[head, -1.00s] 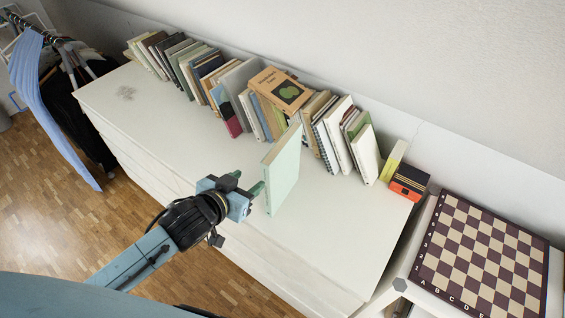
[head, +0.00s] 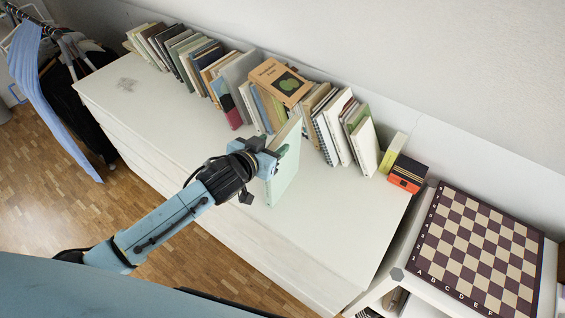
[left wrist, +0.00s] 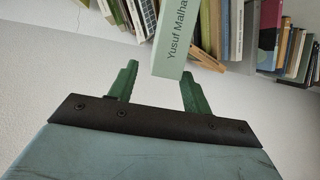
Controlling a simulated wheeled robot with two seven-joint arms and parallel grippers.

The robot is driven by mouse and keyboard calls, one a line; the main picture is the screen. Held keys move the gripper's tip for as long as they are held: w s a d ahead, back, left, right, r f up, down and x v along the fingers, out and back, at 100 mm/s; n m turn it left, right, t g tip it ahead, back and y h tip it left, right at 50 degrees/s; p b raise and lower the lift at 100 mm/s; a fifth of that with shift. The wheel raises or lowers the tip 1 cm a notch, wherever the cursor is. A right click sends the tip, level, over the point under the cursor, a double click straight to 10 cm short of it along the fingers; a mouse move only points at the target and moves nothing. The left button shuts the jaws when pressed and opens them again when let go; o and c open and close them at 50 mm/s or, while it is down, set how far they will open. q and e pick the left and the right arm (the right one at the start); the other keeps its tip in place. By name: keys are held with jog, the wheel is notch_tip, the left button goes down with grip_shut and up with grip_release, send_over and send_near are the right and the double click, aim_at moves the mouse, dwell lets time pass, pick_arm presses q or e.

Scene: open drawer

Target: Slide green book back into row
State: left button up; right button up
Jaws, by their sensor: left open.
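The pale green book (head: 286,176) stands upright on the white dresser top, jutting out in front of the row of books (head: 186,58). In the left wrist view its spine (left wrist: 173,48) bears the lettering "Yusuf Malha". My left gripper (head: 273,158) is at the spine side of the book and hides part of it in the head view. In the left wrist view its two green fingers (left wrist: 160,72) are apart, with the lower end of the spine appearing between their tips. Whether they touch the book I cannot tell. My right gripper is in neither current view.
An orange-tan book (head: 279,82) lies on top of the row behind the green book. A black and orange box (head: 407,174) stands at the right end, with a chessboard (head: 480,240) beyond. The dresser top (head: 150,110) is clear in front of the row.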

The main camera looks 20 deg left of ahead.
aim_at(280, 137)
pick_arm(q)
jog(key=shift+r+x, duration=0.15)
jog(key=shift+x, duration=0.8)
jog(key=shift+r+x, duration=0.15)
jog(key=shift+x, duration=0.8)
jog(key=shift+w+d, duration=0.1)
grip_shut()
jog(key=shift+r, duration=0.15)
